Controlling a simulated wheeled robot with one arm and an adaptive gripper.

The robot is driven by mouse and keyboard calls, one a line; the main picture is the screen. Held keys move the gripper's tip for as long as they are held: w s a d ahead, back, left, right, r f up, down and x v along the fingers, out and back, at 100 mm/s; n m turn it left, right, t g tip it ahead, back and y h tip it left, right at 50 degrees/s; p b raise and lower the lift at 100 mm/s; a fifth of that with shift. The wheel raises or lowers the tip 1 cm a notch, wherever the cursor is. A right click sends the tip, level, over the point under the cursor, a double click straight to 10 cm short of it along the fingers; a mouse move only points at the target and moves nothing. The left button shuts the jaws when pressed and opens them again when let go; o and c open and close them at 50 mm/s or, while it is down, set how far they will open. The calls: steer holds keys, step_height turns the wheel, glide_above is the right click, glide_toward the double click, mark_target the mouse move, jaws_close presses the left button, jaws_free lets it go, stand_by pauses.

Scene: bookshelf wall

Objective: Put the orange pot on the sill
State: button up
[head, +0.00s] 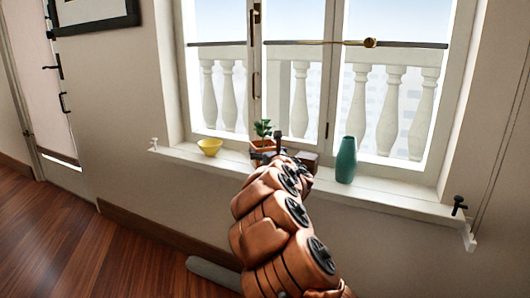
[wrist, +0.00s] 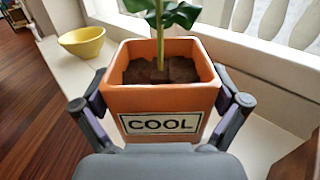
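The orange pot (wrist: 160,98) is square, holds dark soil and a green plant, and has a white "COOL" label facing my wrist camera. It looks upright. My gripper (wrist: 162,104) has one finger against each side of it, shut on it. In the head view the pot (head: 262,144) shows just beyond my gripper (head: 279,152), partly hidden by it. The white window sill (head: 391,192) runs below the window. The pot is over the sill; whether its base touches the sill is hidden.
A yellow bowl (head: 209,147) stands on the sill left of the pot. A brown block (head: 308,160) and a teal vase (head: 346,160) stand to the right. The window glass and frame (head: 256,70) rise behind. The sill's right part is clear.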

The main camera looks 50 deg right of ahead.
steer(key=shift+r, duration=0.1)
steer(key=shift+r, duration=0.15)
steer(key=shift+s+a+p, duration=0.25)
steer(key=shift+s+p, duration=0.1)
steer(key=shift+s, duration=0.25)
steer(key=p+v, duration=0.2)
steer(key=v, duration=0.8)
steer(key=shift+s+a, duration=0.2)
steer(key=shift+s, duration=0.15)
